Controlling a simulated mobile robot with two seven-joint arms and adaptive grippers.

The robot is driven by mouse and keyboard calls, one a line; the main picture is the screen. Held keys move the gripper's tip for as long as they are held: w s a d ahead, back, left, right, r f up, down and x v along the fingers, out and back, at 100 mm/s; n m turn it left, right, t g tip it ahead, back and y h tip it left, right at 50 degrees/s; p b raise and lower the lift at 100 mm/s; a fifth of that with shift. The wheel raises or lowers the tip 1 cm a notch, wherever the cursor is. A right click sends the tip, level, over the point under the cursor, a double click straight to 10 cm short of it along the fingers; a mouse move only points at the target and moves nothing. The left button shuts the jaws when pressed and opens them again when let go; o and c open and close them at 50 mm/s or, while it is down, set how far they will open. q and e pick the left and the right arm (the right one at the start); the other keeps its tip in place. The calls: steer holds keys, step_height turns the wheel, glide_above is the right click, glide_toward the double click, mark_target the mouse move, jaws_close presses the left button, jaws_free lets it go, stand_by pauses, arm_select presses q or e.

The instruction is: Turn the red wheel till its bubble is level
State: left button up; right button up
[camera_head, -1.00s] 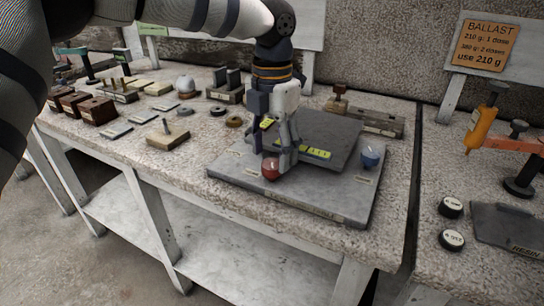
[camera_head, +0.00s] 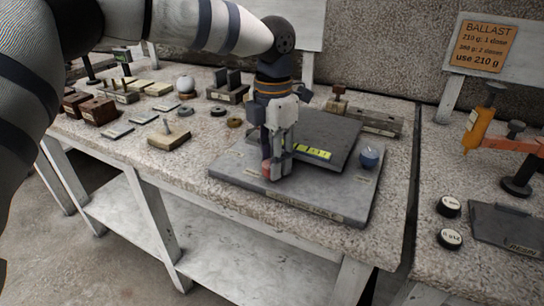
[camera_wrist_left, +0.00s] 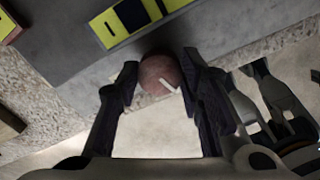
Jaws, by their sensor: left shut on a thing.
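The red wheel (camera_head: 267,169) sits at the front left of the grey levelling table (camera_head: 232,172), mostly hidden by my gripper in the head view. In the left wrist view the red wheel (camera_wrist_left: 158,75) shows round with a pale mark running down and right. My left gripper (camera_head: 275,168) is shut on it, a finger on each side. A yellow-green vial strip (camera_head: 313,152) lies on the raised plate; a yellow vial (camera_wrist_left: 122,20) shows near the wheel in the wrist view. The bubbles are too small to read. My right gripper is not in view.
A blue wheel (camera_head: 370,157) stands at the right of the levelling table. A wooden block with a peg (camera_head: 168,137) lies to the left. Two round weights (camera_head: 449,207) and an orange tool (camera_head: 479,125) are on the right bench. A gap separates the benches.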

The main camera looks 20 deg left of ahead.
arm_select(q)
steer(key=o, duration=1.2)
steer(key=shift+c, duration=0.2)
step_height(320, 180, up, 12)
